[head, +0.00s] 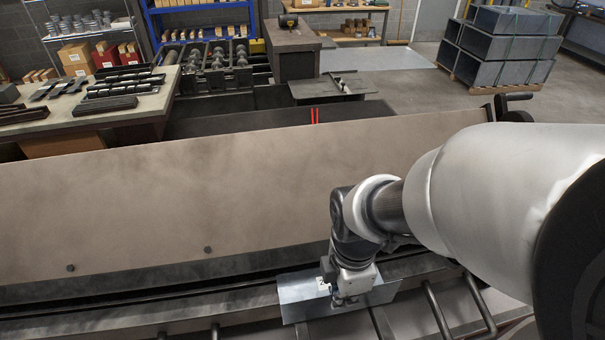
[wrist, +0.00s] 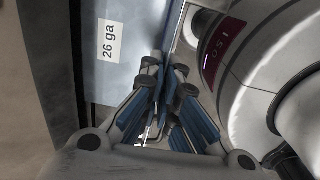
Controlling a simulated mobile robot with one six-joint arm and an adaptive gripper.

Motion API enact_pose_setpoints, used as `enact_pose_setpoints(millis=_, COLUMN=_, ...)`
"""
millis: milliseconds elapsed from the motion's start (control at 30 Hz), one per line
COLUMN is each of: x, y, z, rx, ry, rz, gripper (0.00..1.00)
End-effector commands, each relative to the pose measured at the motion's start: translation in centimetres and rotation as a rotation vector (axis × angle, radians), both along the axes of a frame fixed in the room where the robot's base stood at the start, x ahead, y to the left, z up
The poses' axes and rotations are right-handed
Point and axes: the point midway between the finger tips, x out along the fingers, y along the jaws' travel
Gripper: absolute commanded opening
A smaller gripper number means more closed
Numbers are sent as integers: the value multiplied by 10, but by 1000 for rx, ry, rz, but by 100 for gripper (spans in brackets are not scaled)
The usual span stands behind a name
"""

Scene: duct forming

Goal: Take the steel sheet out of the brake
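The steel sheet (head: 300,291) is a bright, flat grey rectangle at the front of the brake (head: 150,205), low in the middle of the head view. Its far edge lies along the brake's dark slot. In the wrist view the sheet (wrist: 135,30) carries a white "26 ga" label (wrist: 109,40). My gripper (head: 343,299) is down at the sheet, right of its middle. In the wrist view my gripper's fingers (wrist: 166,84) are drawn together at the sheet's near edge and look shut on it. The fingers hide the exact contact.
The brake's wide brown upper leaf stands behind the sheet. Bar handles (head: 437,312) stick out at front right. A table with dark tools (head: 140,108) is at back left. Stacked ducts (head: 505,48) stand at back right, with clear floor before them.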

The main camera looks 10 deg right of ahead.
Motion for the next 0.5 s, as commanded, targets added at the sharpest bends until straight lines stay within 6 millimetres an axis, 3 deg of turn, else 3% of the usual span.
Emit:
enact_pose_setpoints(millis=167, x=-8, y=0, z=-5, rx=0, ry=-7, rz=0, gripper=0)
enact_pose_setpoints(millis=500, x=-46, y=0, z=-4, rx=0, ry=-8, rz=0, gripper=0)
